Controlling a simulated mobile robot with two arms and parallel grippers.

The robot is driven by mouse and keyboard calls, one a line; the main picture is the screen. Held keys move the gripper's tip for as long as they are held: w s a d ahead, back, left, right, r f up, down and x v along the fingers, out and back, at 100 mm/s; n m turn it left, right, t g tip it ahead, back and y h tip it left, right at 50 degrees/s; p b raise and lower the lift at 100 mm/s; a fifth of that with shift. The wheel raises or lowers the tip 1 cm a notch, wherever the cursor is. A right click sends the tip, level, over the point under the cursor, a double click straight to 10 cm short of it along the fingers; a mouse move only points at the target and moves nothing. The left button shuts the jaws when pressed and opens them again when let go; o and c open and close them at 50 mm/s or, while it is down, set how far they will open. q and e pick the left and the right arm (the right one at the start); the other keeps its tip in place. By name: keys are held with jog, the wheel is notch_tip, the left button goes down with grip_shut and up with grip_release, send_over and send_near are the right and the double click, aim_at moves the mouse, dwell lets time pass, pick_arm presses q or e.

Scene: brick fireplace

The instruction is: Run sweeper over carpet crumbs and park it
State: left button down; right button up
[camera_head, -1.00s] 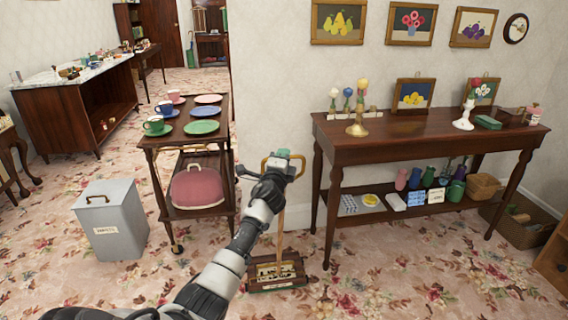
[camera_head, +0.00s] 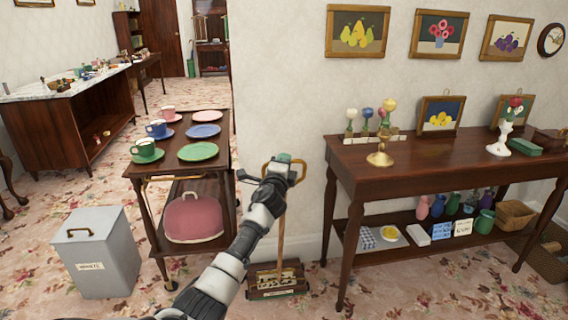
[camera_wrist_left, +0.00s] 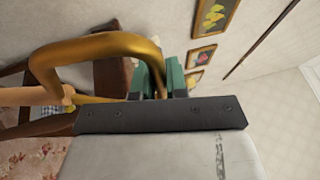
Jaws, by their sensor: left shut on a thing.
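The sweeper (camera_head: 278,281) stands on the floral carpet between the tea trolley and the side table, close to the wall. Its wooden pole rises to a gold loop handle, which also shows large in the left wrist view (camera_wrist_left: 100,47). My left gripper (camera_head: 283,162) is shut on the sweeper's handle. Its green fingers show in the left wrist view (camera_wrist_left: 162,78) beside the gold loop. My arm hides part of the carpet and trolley side. I cannot make out crumbs against the floral pattern. My right gripper is not in view.
A two-tier trolley (camera_head: 212,160) with cups and plates stands left of the sweeper. A grey lidded bin (camera_head: 98,262) is farther left. A dark side table (camera_head: 370,160) with vases and pictures stands right. Open carpet lies at the front right.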

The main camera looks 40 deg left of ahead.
pick_arm(q)
jog(key=shift+a+r, duration=0.1)
jog(key=shift+a, duration=0.05)
jog(key=shift+r, duration=0.1)
jog(key=c, duration=1.4)
grip_release()
jog(key=shift+w, duration=0.15)
jog(key=shift+o, duration=1.1)
jog(key=shift+w+a+f, duration=0.1)
jog(key=shift+f, duration=0.1)
